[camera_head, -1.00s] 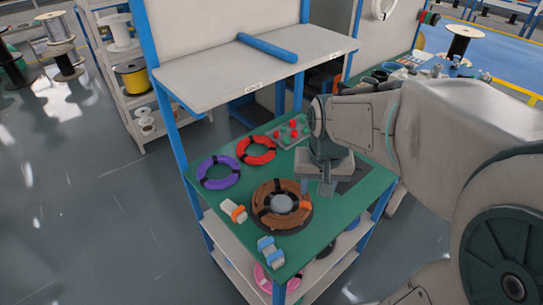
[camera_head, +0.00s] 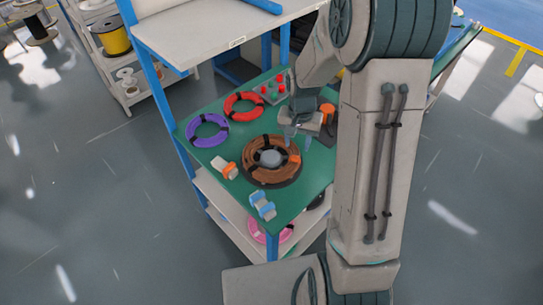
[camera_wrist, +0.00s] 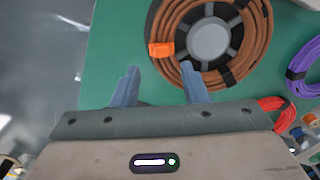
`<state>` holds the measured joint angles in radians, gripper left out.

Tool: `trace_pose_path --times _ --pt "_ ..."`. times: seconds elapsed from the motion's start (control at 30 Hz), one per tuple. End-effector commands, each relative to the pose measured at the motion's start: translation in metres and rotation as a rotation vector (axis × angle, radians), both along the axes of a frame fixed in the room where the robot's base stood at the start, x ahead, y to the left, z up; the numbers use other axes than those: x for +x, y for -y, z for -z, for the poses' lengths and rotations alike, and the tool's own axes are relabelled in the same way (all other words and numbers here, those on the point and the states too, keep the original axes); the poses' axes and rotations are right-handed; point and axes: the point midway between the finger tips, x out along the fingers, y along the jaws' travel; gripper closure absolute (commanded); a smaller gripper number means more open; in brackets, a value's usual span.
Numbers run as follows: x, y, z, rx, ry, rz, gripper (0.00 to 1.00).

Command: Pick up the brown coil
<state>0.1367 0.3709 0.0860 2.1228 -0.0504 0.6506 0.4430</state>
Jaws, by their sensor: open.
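The brown coil (camera_head: 258,146) lies flat on the green tabletop, around a dark holder with a grey round hub (camera_head: 270,158). It has black ties and an orange clip. In the wrist view the coil (camera_wrist: 262,48) fills the top right, with the orange clip (camera_wrist: 161,49) at its left side. My gripper (camera_head: 291,135) is at the coil's right rear edge in the head view. In the wrist view my gripper (camera_wrist: 158,80) has its fingers spread, with nothing between them. The right finger overlaps the coil's near edge; whether they touch I cannot tell.
A purple coil (camera_head: 191,132) and a red coil (camera_head: 230,107) lie behind on the green tabletop (camera_head: 225,190). A control box with red buttons (camera_head: 268,92) stands at the back. Orange (camera_head: 230,171) and blue (camera_head: 263,205) clamp-like pieces lie in front. A shelf (camera_head: 215,45) rises behind.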

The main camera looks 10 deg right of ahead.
Motion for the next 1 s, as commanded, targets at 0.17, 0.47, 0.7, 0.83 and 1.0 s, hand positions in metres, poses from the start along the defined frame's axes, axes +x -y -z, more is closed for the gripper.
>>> trace_pose_path --times 0.17,0.47,0.7,0.83,1.0 --pt "0.000 0.000 0.023 0.000 -0.001 -0.002 0.60" --pt "-0.001 -0.001 0.046 0.001 -0.004 -0.001 0.60" --pt "0.000 -0.002 0.074 0.000 -0.001 -0.001 0.60" --pt "0.000 -0.002 0.080 -0.001 0.000 -0.001 0.60" --pt "0.001 -0.002 0.080 0.000 0.001 -0.001 0.60"
